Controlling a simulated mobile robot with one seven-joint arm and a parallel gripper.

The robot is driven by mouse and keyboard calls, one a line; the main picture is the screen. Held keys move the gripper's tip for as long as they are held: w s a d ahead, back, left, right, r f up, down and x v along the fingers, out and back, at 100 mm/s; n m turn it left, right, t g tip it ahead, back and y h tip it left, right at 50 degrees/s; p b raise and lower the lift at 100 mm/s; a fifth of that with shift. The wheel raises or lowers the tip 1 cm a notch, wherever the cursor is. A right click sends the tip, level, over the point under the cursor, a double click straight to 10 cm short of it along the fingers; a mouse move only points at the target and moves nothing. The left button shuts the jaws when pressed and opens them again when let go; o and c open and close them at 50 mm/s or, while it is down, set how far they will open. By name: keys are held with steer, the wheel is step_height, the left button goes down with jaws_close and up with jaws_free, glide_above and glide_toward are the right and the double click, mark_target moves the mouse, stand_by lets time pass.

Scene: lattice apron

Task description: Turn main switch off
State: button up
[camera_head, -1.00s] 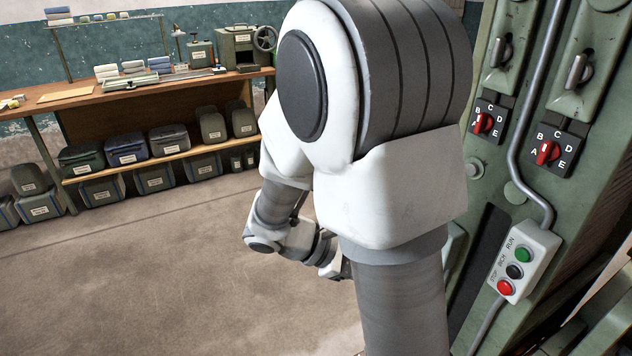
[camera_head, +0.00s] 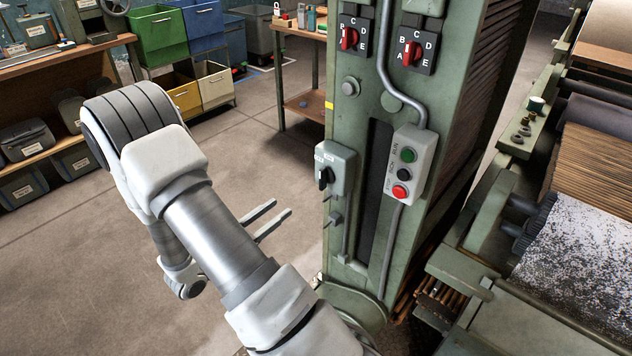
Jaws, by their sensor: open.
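A small grey-green switch box (camera_head: 341,163) is mounted on the left edge of the green machine column. It has a black rotary handle (camera_head: 326,178) on its front and labels too small to read; it looks like the main switch. The handle appears roughly upright. My gripper (camera_head: 282,207) shows as two parallel grey fingers, open and empty, pointing up and right. In the picture it is left of and a little below the switch box, apart from it. The gripper's base is hidden behind my arm.
A push-button box (camera_head: 408,173) with green, black and red buttons is right of the switch box. Two red selector knobs (camera_head: 349,38) (camera_head: 411,51) are above. A conduit (camera_head: 391,75) runs down the column (camera_head: 460,90). Rollers fill the right. Floor (camera_head: 225,150) left of the column is clear.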

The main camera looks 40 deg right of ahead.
mark_target(320, 177)
steer(key=d, duration=0.9)
steer(key=w+d+b, duration=0.1)
steer(key=d, duration=0.4)
steer(key=shift+w+d, duration=0.1)
steer(key=shift+d, duration=0.15)
jaws_close()
